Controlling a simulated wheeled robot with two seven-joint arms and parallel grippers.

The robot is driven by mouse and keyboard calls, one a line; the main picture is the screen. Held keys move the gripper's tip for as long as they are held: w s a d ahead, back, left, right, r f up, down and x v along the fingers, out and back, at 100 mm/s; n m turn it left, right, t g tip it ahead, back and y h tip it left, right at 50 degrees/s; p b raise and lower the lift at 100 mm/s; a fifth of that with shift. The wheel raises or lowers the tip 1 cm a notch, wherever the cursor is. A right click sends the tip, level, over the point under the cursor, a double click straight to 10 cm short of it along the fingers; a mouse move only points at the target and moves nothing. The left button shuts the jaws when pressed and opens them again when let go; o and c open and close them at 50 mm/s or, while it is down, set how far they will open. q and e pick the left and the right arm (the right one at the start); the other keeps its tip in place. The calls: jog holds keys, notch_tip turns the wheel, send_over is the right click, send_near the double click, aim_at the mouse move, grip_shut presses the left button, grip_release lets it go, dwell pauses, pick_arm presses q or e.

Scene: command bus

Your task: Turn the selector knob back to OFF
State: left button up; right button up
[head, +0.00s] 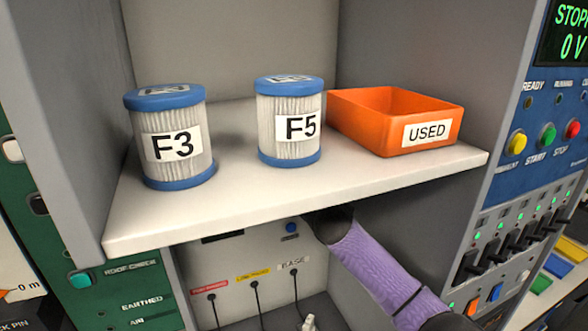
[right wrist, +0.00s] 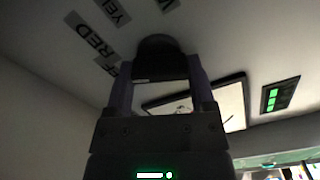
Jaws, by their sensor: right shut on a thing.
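The selector knob (right wrist: 158,47) is a dark round shape on the panel in the right wrist view. My right gripper (right wrist: 160,72) is shut on it, one finger on each side. Labels around the knob read RED (right wrist: 92,36) and YEL, with another cut off at the top edge. A further label beside the left finger is mostly hidden, and I cannot read the knob's pointer. In the head view my purple right arm reaches under the shelf, and its gripper and the knob are hidden there. My left gripper is in neither view.
The white shelf (head: 225,215) above my right arm carries filters F3 (head: 172,165) and F5 (head: 289,150) and the orange USED bin (head: 372,128). A switch panel (head: 530,200) stands at right. Plugged cables (head: 256,300) hang below the shelf.

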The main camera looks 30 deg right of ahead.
jog(key=shift+f+n+p, duration=0.15)
jog(key=shift+n+p, duration=0.6)
jog(key=shift+n, duration=1.45)
jog(key=o, duration=1.2)
jog(key=shift+s, duration=0.15)
jog(key=s, duration=0.9)
jog(key=shift+s+a+b, duration=0.3)
